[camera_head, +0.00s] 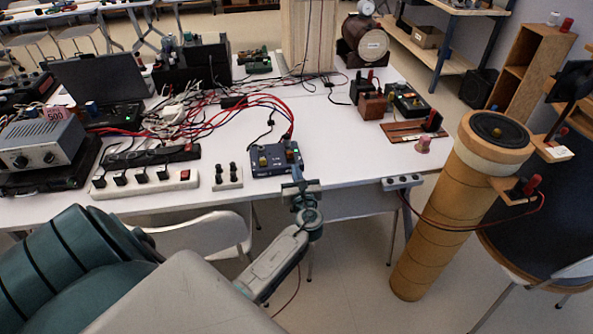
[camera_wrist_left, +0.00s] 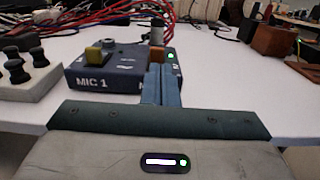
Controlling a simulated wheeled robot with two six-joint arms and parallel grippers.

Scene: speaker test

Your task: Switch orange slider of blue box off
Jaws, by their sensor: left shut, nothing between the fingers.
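The blue box (camera_head: 272,166) sits near the front edge of the white table. In the left wrist view the box (camera_wrist_left: 97,80) reads "MIC 1". It has a yellow slider (camera_wrist_left: 93,55) on the left and an orange slider (camera_wrist_left: 156,54) on the right. A small green light (camera_wrist_left: 170,55) glows beside the orange slider. My left gripper (camera_head: 297,174) is at the front right of the box, its fingers (camera_wrist_left: 158,73) shut with nothing between them. The fingertips are close in front of the orange slider; I cannot tell whether they touch. My right gripper is not in view.
A white power strip (camera_head: 146,183) and a block with dark knobs (camera_head: 227,178) stand left of the box. Red and black cables (camera_head: 262,103) run behind it. A tall cardboard-like tube (camera_head: 450,205) with a speaker on top stands right of the table.

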